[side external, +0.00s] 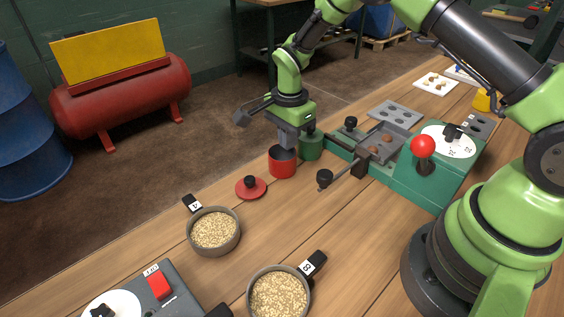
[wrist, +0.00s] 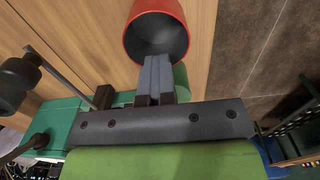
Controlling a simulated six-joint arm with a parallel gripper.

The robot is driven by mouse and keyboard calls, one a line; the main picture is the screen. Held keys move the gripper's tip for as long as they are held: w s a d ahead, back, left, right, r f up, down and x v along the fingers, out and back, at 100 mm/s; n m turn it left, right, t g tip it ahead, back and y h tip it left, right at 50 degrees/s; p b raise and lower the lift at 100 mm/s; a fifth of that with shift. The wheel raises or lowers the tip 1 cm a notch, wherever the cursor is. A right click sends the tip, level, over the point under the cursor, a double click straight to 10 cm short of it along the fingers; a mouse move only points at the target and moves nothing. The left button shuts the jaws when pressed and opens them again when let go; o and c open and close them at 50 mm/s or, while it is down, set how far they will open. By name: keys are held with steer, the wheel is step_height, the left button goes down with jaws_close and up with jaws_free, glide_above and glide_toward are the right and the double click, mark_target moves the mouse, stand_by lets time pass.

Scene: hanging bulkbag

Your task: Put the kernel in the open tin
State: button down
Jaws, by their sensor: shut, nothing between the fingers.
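The open red tin (side external: 282,165) stands upright on the wooden table. Its red lid (side external: 249,188) with a black knob lies beside it. My gripper (side external: 288,147) points down at the tin's mouth, with its fingers together and nothing seen between them. In the wrist view the closed fingers (wrist: 157,62) overlap the near rim of the red tin (wrist: 131,40); I cannot tell how far they reach inside. The visible part of the tin's dark inside looks empty, but the fingers hide some of it. I cannot pick out a single kernel for certain.
Grain-filled pans A (side external: 214,232) and B (side external: 278,295) stand in front.

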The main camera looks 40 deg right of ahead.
steer(key=c, duration=1.4)
jaws_free()
step_height(320, 180, up, 10)
steer(key=shift+f, duration=0.1)
step_height(320, 180, up, 6)
steer(key=n+t, duration=0.1)
steer(key=n, duration=0.1)
glide_above(296, 155)
steer(key=s+r+n+t+y, duration=0.1)
steer(key=s+r+n+t, duration=0.1)
steer(key=s+r+n, duration=0.4)
steer(key=s+r+n+t, duration=0.1)
steer(key=s+n, duration=0.1)
steer(key=s, duration=0.3)
steer(key=s+a+r+n+t, duration=0.1)
steer(key=s+n, duration=0.1)
steer(key=s, duration=0.3)
steer(key=s+r+n+t+y, duration=0.1)
steer(key=s+r+n+t, duration=0.1)
steer(key=s, duration=0.3)
steer(key=shift+s+a, duration=0.15)
steer(key=shift+a, duration=0.25)
